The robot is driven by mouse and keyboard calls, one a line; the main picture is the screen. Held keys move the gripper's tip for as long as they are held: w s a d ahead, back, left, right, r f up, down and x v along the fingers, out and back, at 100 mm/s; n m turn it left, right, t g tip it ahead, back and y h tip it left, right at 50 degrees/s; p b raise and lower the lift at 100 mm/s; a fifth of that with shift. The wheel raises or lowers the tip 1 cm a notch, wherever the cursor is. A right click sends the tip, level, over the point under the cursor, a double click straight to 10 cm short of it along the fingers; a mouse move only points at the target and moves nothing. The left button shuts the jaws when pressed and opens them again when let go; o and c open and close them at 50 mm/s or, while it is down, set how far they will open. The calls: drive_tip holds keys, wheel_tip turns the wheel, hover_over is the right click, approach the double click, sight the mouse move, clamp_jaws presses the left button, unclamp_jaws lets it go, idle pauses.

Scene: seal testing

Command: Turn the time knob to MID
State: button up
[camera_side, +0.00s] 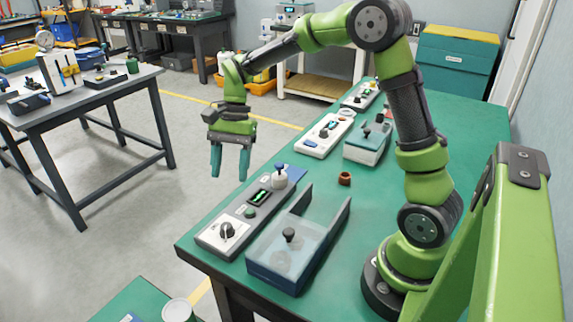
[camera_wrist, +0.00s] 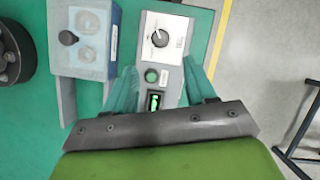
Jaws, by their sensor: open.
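The time knob is a black round knob (camera_side: 226,231) on a white dial plate at the near end of a long grey control panel (camera_side: 208,241). In the wrist view the knob (camera_wrist: 160,38) lies above the fingers, with a light pointer mark; the dial lettering is too small to read, so its setting cannot be told. My gripper (camera_side: 230,172) is open and empty, with teal fingers pointing down. It hangs above the panel, apart from it. In the wrist view its fingers (camera_wrist: 160,75) spread on either side of the panel, around the green button's level.
The panel also has a green button (camera_wrist: 151,76), a lit green display (camera_wrist: 155,101) and a blue-topped knob (camera_side: 280,168). A blue-grey box with a black knob (camera_side: 289,236) stands beside the panel. A small brown ring (camera_side: 345,179) and more devices sit farther back.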

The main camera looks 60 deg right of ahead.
sight(225, 226)
drive_tip(key=x, duration=1.2)
drive_tip(key=shift+f, duration=0.25)
clamp_jaws()
drive_tip(key=shift+w+n, duration=0.1)
drive_tip(key=shift+n, duration=0.3)
drive_tip(key=n+g, duration=0.1)
drive_tip(key=n, duration=0.1)
drive_tip(key=n+g+h, duration=0.1)
drive_tip(key=n, duration=0.2)
drive_tip(key=shift+w+a+n, duration=0.15)
drive_tip(key=shift+n, duration=0.15)
drive_tip(key=n+h, duration=0.1)
drive_tip(key=n, duration=0.1)
drive_tip(key=n+g+h, duration=0.1)
drive_tip(key=n, duration=0.2)
drive_tip(key=shift+a+r, duration=0.1)
drive_tip(key=shift+a, duration=0.05)
drive_tip(key=shift+n, duration=0.3)
